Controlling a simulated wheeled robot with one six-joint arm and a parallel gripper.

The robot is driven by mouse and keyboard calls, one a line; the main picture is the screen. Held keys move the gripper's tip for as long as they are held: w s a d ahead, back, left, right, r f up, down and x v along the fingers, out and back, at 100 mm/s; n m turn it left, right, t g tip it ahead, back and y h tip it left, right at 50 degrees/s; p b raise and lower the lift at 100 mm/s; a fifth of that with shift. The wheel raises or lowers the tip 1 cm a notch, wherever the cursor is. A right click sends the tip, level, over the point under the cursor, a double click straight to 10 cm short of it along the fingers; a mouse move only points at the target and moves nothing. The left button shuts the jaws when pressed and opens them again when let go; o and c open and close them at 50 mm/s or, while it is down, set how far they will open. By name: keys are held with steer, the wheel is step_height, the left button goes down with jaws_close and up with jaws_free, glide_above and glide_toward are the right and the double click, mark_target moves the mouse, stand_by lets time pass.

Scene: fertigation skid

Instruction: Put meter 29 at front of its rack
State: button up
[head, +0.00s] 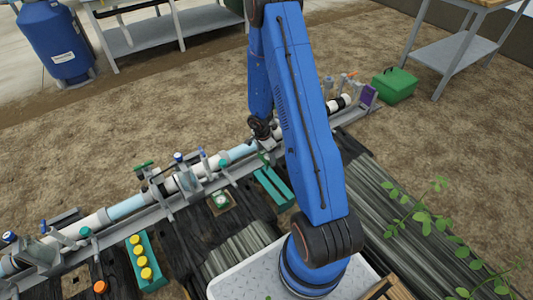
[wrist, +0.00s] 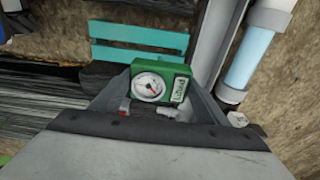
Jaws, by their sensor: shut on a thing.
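A green meter with a round white dial and red needle (wrist: 150,87) sits between the grey fingers of my gripper (wrist: 160,98) in the wrist view. Its white label is turned sideways and I cannot read the number clearly. My gripper is shut on this meter. Just beyond the meter in the wrist view is a teal rack with two long rails (wrist: 138,30); I see no meter in the part that shows. A teal rack also shows in the head view (head: 272,187), left of my blue arm. My arm hides much of the gripper in the head view.
A pipe line (head: 125,207) with valves runs along behind the racks, and a pipe shows at right in the wrist view (wrist: 248,57). A teal holder with several yellow caps (head: 153,279) and a small board with a round gauge (head: 221,200) stand left. Plant leaves (head: 425,218) are at right.

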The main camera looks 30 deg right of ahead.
steer(key=shift+f, duration=4.4)
steer(key=shift+f, duration=2.1)
steer(key=o, duration=1.2)
steer(key=shift+a, duration=0.1)
steer(key=shift+r, duration=4.05)
